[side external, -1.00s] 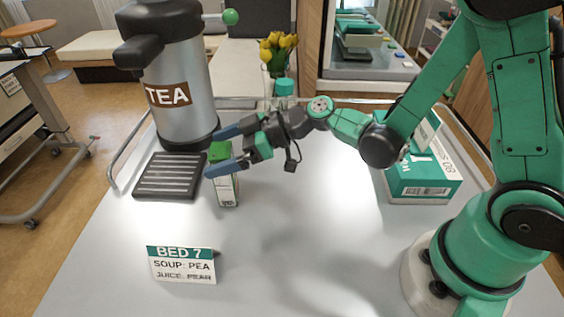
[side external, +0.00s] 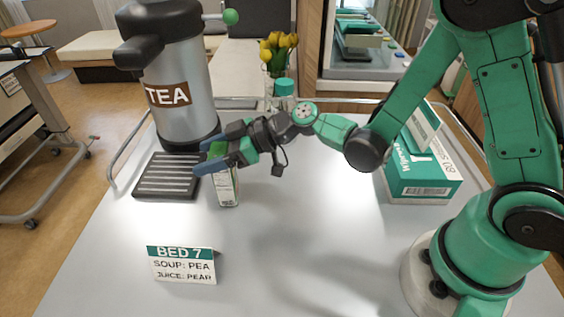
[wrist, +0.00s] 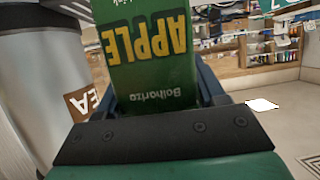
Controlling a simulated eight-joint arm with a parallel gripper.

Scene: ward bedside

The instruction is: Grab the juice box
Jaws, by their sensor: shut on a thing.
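The juice box (side external: 228,190) stands upright on the grey table in the side view, in front of the tea urn, with its upper part between my fingers. In the wrist view the juice box (wrist: 150,65) shows a green face reading "APPLE" upside down. My gripper (side external: 213,159) reaches in from the right and is shut on the box near its top. In the wrist view the fingers are mostly hidden behind the box. The box's base appears to rest on the table.
A tea urn (side external: 180,95) stands just behind, with a black drip grille (side external: 167,177) left of the box. A card (side external: 183,265) reading "BED 7, SOUP: PEA, JUICE: PEAR" stands in front. A green-white carton (side external: 418,180) is at right. The middle table is clear.

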